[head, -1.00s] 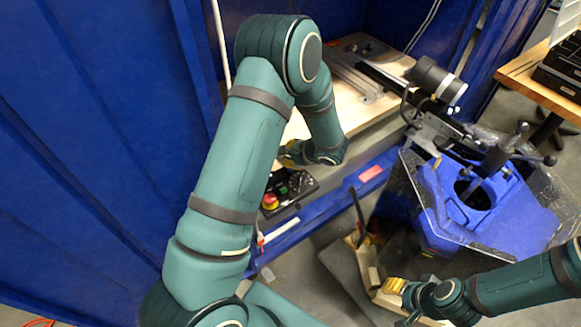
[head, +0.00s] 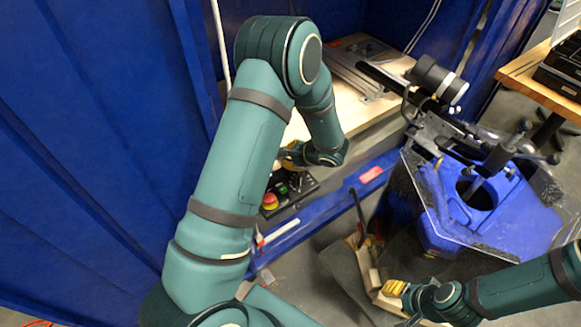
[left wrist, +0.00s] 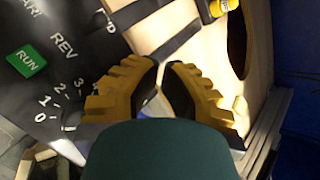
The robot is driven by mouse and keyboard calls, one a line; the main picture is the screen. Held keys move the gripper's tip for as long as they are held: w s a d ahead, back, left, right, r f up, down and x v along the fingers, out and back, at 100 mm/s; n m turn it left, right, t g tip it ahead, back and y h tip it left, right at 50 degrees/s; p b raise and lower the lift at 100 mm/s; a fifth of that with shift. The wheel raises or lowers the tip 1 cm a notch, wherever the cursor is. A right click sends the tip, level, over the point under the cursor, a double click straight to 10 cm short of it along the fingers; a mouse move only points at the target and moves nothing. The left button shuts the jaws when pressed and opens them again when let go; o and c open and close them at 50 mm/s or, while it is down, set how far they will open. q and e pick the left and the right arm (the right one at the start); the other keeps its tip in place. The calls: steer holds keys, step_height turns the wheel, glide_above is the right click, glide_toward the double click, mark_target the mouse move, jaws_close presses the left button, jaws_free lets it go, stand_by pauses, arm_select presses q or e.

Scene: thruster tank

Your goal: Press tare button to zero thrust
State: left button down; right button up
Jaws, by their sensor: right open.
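A black control panel (head: 299,189) with a red button (head: 270,200) and a green button (head: 282,188) sits at the front edge of the wooden bench. In the left wrist view the panel (left wrist: 92,48) shows white "REV" lettering, numbers and a green RUN button (left wrist: 27,60). I cannot make out a button marked tare. My left gripper (head: 286,158) is above the panel's far side, partly hidden by my arm. My right gripper (head: 397,288) is open at the lower right, away from the panel.
A blue tank (head: 440,225) with a clear lid and a black-and-silver motor (head: 437,80) stand to the right. Blue walls (head: 90,130) close in the left side. A yellow-black object (left wrist: 215,10) lies on the wood beyond my left fingers.

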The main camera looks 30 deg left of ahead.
arm_select(q)
steer(key=shift+f+b, duration=0.35)
steer(key=shift+b, duration=0.05)
stand_by(0.4)
steer(key=shift+r, duration=0.1)
steer(key=shift+r+p, duration=0.35)
steer(key=shift+r, duration=0.35)
step_height(320, 180, up, 5)
steer(key=p, duration=0.2)
steer(key=shift+p, duration=0.4)
stand_by(1.0)
